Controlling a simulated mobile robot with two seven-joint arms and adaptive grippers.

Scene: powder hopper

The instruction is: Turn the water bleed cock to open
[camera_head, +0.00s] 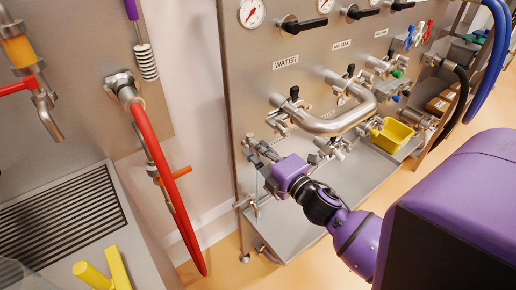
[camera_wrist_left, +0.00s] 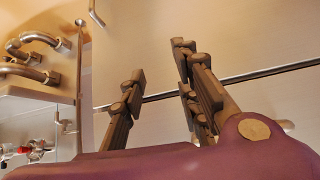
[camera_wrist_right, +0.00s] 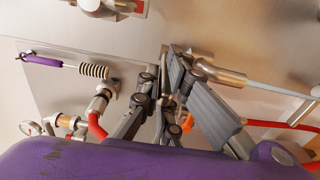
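The WATER panel (camera_head: 286,62) carries a thick bent pipe with small black-handled valves. Below it, at the panel's left edge, my right gripper (camera_head: 256,155) reaches small metal fittings, and its fingers hide much of what is there. In the right wrist view, the fingers of my right gripper (camera_wrist_right: 163,72) are apart, with a small grey metal part, likely the water bleed cock (camera_wrist_right: 166,100), between them. I cannot tell whether either finger touches it. My left gripper (camera_wrist_left: 158,62) is open and empty in the left wrist view; it is not in the head view.
A red hose (camera_head: 165,175) with an orange handle hangs to the left. A slotted drain (camera_head: 65,212) and yellow part (camera_head: 118,267) are at lower left.

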